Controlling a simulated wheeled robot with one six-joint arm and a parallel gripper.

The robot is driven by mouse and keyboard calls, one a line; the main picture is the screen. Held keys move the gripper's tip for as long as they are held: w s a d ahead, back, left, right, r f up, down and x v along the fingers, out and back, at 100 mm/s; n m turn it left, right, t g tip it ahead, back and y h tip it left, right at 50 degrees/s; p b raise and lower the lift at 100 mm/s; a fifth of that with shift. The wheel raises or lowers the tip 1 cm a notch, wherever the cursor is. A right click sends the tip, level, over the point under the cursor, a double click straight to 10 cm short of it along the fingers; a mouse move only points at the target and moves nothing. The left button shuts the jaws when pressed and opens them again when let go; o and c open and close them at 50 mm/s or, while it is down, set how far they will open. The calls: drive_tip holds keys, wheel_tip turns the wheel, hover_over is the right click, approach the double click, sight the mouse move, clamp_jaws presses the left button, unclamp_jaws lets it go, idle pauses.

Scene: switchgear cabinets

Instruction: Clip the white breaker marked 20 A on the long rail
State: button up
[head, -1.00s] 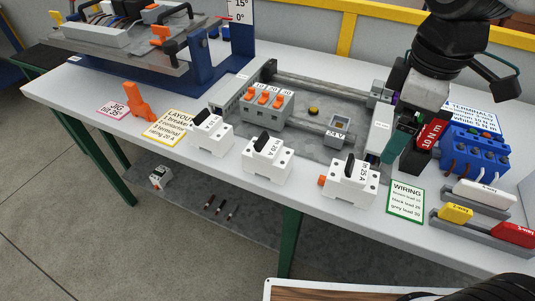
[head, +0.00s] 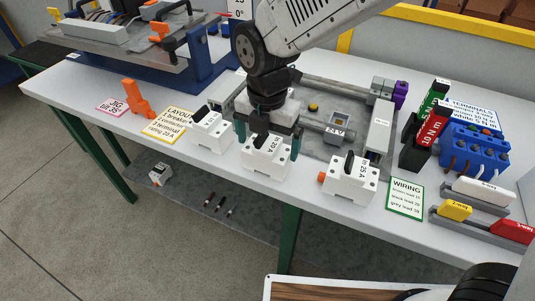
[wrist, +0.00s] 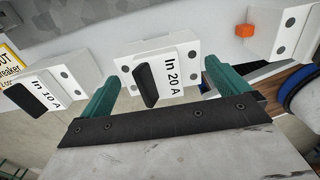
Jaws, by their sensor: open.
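The white breaker marked 20 A (head: 264,160) stands on the table front, with a black lever. It also shows between my fingers in the wrist view (wrist: 183,66). My gripper (head: 267,142) is open, its green fingers at either side of this breaker. The wrist view shows the fingertips (wrist: 160,82) apart from it, with gaps at both sides. Two rails run across the grey panel behind: a back rail (head: 335,88) and a nearer rail (head: 312,124), partly hidden by my gripper. I cannot tell which is the long one.
A white breaker marked 10 A (head: 211,130) stands to the left and one marked 25 A (head: 350,181) to the right. A grey block (head: 338,127) sits on the nearer rail. Purple and grey terminals (head: 385,92) are at the back rail's right end.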

drive_tip(key=shift+f, duration=1.35)
drive_tip(key=c, duration=0.9)
drive_tip(key=shift+r, duration=0.15)
